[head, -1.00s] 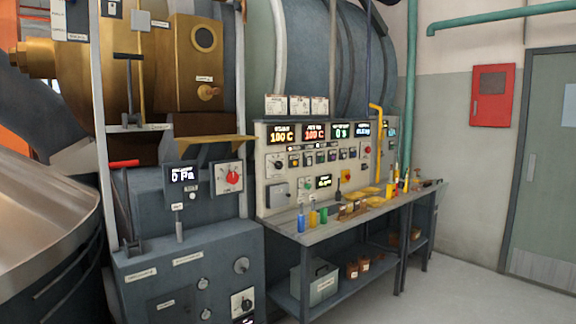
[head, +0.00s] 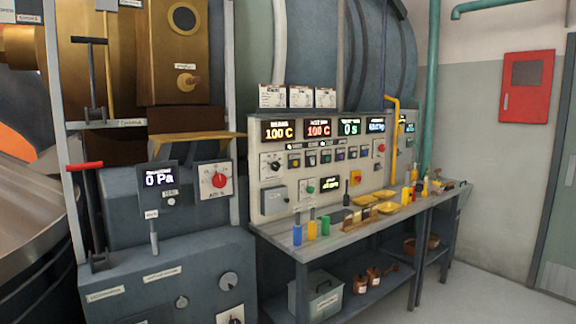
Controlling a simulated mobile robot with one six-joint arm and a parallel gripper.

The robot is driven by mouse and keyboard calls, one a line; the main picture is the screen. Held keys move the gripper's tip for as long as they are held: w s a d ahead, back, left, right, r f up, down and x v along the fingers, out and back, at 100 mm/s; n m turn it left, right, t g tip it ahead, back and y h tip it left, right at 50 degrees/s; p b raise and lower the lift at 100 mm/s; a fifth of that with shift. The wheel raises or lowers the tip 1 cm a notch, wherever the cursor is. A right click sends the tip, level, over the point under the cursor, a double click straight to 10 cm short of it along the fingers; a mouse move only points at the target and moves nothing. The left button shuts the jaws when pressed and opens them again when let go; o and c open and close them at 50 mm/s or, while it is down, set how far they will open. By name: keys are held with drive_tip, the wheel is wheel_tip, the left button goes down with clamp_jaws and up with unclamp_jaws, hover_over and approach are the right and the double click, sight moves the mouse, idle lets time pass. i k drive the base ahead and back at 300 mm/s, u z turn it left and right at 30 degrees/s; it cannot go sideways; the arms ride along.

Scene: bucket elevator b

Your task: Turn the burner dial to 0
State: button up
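Several dials show, and I cannot tell for sure which one is the burner dial. A red round dial on a white plate (head: 213,180) sits on the grey cabinet at left centre, with a label under it that seems to read AIR %. A black dial on a white plate (head: 274,163) is at the left of the control panel. Another dial plate (head: 231,315) on the lower cabinet is cut off by the bottom edge. The dial scales are too small to read. My gripper is not in view.
The control panel (head: 261,195) has lit displays showing 100 C twice and 0 s. A pressure display (head: 158,177) shows 0 Pa. A workbench (head: 350,237) with bottles and yellow trays stands before the panel. A red-handled lever (head: 86,166) rises at left. Floor (head: 480,295) is clear at right.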

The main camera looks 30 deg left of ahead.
sight(275, 166)
drive_tip(key=u, duration=0.05)
drive_tip(key=i, duration=1.55)
drive_tip(key=u, duration=1.55)
drive_tip(key=k, duration=0.7)
drive_tip(key=u, duration=0.2)
